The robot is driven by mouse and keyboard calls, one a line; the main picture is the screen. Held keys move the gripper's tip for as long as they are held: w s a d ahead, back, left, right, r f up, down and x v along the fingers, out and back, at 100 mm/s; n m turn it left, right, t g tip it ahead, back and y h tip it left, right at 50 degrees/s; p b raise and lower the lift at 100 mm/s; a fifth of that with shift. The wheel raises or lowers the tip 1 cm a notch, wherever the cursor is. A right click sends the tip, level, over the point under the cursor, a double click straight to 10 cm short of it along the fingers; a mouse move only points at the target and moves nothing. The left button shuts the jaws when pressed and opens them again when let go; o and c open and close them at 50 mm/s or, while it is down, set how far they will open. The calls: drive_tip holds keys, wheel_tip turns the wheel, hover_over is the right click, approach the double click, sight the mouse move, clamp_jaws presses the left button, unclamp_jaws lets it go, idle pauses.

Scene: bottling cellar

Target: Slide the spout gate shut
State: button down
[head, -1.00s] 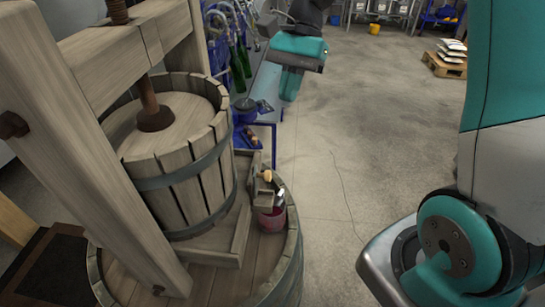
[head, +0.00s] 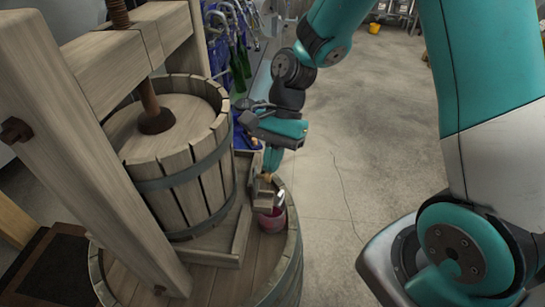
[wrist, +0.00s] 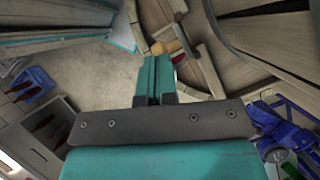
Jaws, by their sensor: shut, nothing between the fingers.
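The wooden spout box (head: 263,199) sits at the front of the press, with a small tan knob (head: 266,177) on top that I take for the gate's handle. The tan knob also shows just beyond my fingertips in the wrist view (wrist: 168,46). A pot of red liquid (head: 272,219) stands below the spout; only a sliver of red (wrist: 179,60) shows in the wrist view. My gripper (head: 269,170) is shut and empty, pointing down right at the knob. I cannot tell whether it touches. The gate plate and its opening are not clear.
The slatted press basket (head: 185,165) and heavy wooden frame (head: 90,140) stand close on the left. The barrel-like base (head: 285,270) carries them. Blue racks with green bottles (head: 237,75) are behind. The floor (head: 370,150) to the right is open.

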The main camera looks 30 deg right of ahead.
drive_tip(key=shift+f, duration=0.25)
drive_tip(key=shift+s+f+b, duration=0.1)
drive_tip(key=shift+f+b, duration=0.7)
drive_tip(key=shift+f, duration=0.95)
drive_tip(key=shift+r+p, duration=0.45)
drive_tip(key=shift+p, duration=0.1)
drive_tip(key=p+v, duration=0.1)
drive_tip(key=v, duration=1.2)
drive_tip(key=shift+d+r+p, duration=0.2)
drive_tip(key=shift+p, duration=0.1)
